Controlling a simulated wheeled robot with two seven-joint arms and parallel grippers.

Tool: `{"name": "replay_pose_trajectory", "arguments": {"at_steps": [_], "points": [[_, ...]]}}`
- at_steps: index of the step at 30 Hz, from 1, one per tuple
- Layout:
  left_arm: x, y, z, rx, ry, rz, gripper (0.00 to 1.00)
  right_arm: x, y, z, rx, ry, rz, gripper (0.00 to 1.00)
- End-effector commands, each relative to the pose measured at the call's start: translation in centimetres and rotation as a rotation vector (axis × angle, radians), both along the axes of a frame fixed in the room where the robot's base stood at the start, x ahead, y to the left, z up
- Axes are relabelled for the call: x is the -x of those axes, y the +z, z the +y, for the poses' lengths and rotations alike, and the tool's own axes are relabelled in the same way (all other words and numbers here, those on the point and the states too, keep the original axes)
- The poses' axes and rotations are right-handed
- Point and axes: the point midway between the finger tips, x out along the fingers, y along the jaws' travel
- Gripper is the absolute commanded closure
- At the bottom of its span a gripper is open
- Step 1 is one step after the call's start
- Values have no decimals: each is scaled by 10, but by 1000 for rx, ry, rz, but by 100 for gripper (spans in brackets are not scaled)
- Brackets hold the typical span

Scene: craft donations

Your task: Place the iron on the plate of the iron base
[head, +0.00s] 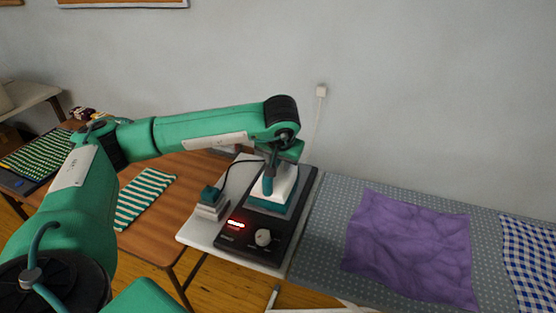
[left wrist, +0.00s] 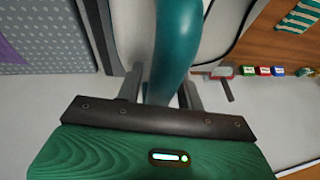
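The iron base (head: 228,244) is a black unit with a lit red display and a pale knob, on a small white table. The iron (head: 284,184), white with a teal handle, is upright over the plate at the back of this base; I cannot tell for sure whether it touches the plate. My left gripper (head: 271,156) is at the top of the iron. In the left wrist view, the left gripper's fingers (left wrist: 162,92) stand close on both sides of the teal handle (left wrist: 180,40) and appear shut on it. My right gripper is out of view.
A grey and teal block (head: 212,203) stands left of the base, near a black cord. A striped cloth (head: 144,197) lies on the wooden table at left. A purple cloth (head: 410,245) and a blue checked cloth (head: 530,255) lie on the dotted grey surface at right.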

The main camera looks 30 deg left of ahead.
Motion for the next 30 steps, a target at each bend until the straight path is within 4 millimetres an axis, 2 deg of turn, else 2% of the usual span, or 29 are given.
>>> {"name": "replay_pose_trajectory", "arguments": {"at_steps": [9,13,17,24,30], "points": [[0,1,0,0,0,0,54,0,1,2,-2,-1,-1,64],[2,8,-2,0,0,-2,54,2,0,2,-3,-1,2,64],[9,28,-8,1,-2,-4,54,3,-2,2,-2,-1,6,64],[26,75,-22,1,-2,-4,54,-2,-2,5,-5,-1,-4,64],[36,102,-30,0,-1,-3,54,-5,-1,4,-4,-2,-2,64]]}}
